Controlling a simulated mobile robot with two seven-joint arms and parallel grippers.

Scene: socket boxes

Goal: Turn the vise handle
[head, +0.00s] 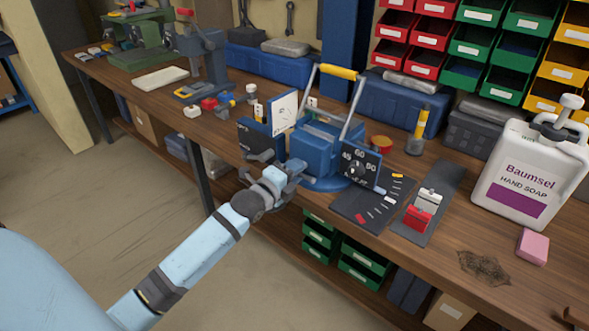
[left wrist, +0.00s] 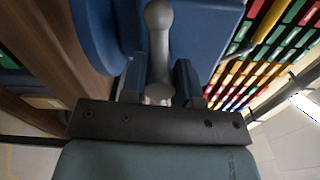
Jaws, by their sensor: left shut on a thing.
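The blue vise (head: 318,155) stands at the front edge of the wooden workbench, near the middle of the head view. My left gripper (head: 292,170) is at the vise's front, low on its left side. In the left wrist view the grey vise handle (left wrist: 158,45), a rod with a rounded end, lies between the two dark fingers of my left gripper (left wrist: 160,82). The gripper is shut on it. In the head view the gripper hides most of the handle. My right gripper is not in view.
A bail with a yellow grip (head: 338,72) rises above the vise. A dial panel (head: 360,166), a dark scale mat (head: 372,203) and a red-and-white switch (head: 422,210) are right of it. A soap jug (head: 525,170) and pink block (head: 532,246) stand farther right. Floor at left is clear.

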